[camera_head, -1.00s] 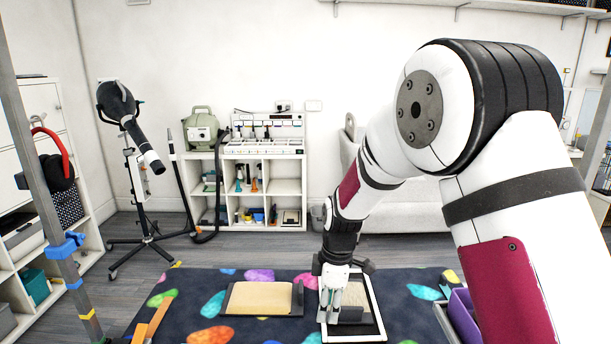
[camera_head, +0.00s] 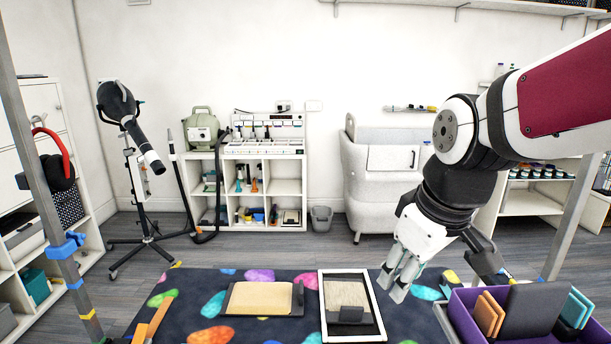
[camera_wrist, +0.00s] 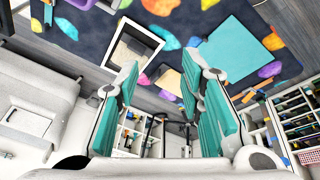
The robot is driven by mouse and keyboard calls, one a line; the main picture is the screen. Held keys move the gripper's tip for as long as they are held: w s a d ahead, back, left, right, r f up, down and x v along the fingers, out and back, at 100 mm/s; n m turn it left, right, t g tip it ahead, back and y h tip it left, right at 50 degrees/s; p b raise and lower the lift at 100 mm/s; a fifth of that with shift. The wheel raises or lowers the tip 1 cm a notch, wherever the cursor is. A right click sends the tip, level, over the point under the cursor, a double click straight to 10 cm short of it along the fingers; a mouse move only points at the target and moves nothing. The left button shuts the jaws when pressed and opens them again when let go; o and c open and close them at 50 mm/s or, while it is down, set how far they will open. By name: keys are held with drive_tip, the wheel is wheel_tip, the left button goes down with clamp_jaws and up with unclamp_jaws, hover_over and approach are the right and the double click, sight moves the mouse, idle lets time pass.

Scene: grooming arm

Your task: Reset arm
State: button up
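My arm reaches in from the right in the head view. My gripper (camera_head: 394,279) hangs tilted in the air just right of the white-framed board (camera_head: 375,322) on the dark spotted mat (camera_head: 190,310). In the wrist view my gripper (camera_wrist: 160,72) shows two teal-padded fingers spread wide apart, with nothing between them. The white-framed board also shows beyond the left finger (camera_wrist: 155,38). It carries a tan pad with a dark block at its near edge.
A dark tray (camera_head: 227,297) with a tan pad lies left of the board. A purple bin (camera_head: 462,314) with dark, orange and teal items stands at the right, below my arm. A grey tub (camera_head: 368,200) and a shelf unit (camera_head: 263,187) stand at the back.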

drive_tip(key=s+d+m, duration=0.2)
drive_tip(key=s+m, duration=0.1)
drive_tip(key=s, duration=0.4)
drive_tip(key=s+d+m+t, duration=0.1)
drive_tip(key=s+d+m, duration=0.1)
drive_tip(key=s, duration=0.5)
drive_tip(key=shift+s+d+r+m+h, duration=0.2)
drive_tip(key=shift+r+m+h, duration=0.15)
drive_tip(key=shift+m, duration=0.55)
